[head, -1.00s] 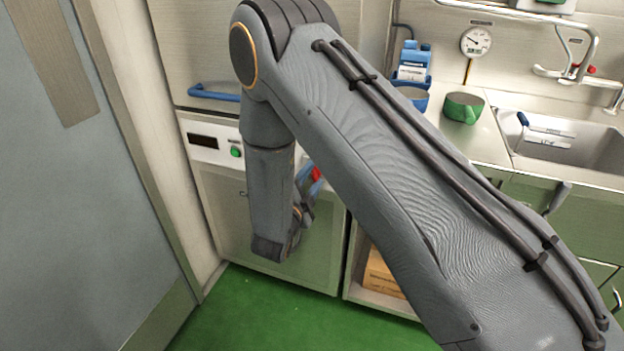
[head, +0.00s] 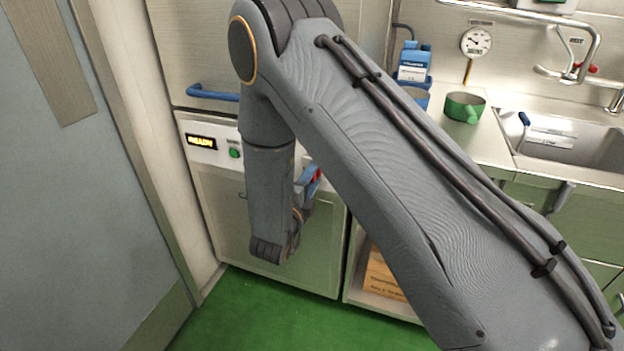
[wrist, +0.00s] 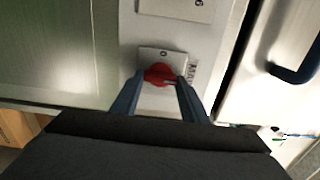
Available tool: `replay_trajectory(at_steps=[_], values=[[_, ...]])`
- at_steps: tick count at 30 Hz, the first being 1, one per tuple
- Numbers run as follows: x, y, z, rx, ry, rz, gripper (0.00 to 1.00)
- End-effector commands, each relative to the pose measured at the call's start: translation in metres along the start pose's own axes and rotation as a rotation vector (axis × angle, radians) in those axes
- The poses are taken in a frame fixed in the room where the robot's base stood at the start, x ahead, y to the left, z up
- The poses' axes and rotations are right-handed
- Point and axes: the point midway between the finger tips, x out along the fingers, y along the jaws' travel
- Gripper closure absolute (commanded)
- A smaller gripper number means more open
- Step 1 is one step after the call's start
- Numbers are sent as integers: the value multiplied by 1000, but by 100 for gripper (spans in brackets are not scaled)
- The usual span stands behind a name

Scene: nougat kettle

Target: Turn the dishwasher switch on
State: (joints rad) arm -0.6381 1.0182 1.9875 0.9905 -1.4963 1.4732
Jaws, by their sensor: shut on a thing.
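The dishwasher (head: 225,205) stands at the left under a steel hood, its white control strip along the top edge. Its display (head: 201,142) is lit and reads READY, with a green button (head: 234,153) beside it. The red switch (wrist: 159,74) is a rotary knob on a pale plate, with a "0" mark above it in the wrist view. My gripper (wrist: 158,88) has its two blue fingers shut on the red switch, one at each side. In the head view my arm hides part of the dishwasher front, and a bit of red shows at my gripper (head: 311,186).
A blue handle (head: 212,93) sits above the control strip. A cardboard box (head: 381,275) lies on an open shelf below. Green floor is clear in front.

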Motion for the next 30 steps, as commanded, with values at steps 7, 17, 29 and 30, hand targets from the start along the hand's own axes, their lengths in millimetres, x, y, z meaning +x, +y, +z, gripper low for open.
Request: replay_trajectory(at_steps=[7,17,29,30], values=[[0,0,0,0,1,1,51],[0,0,0,-1,0,0,41],[-50,1,1,-2,-4,1,41],[-56,1,1,-1,-3,1,41]])
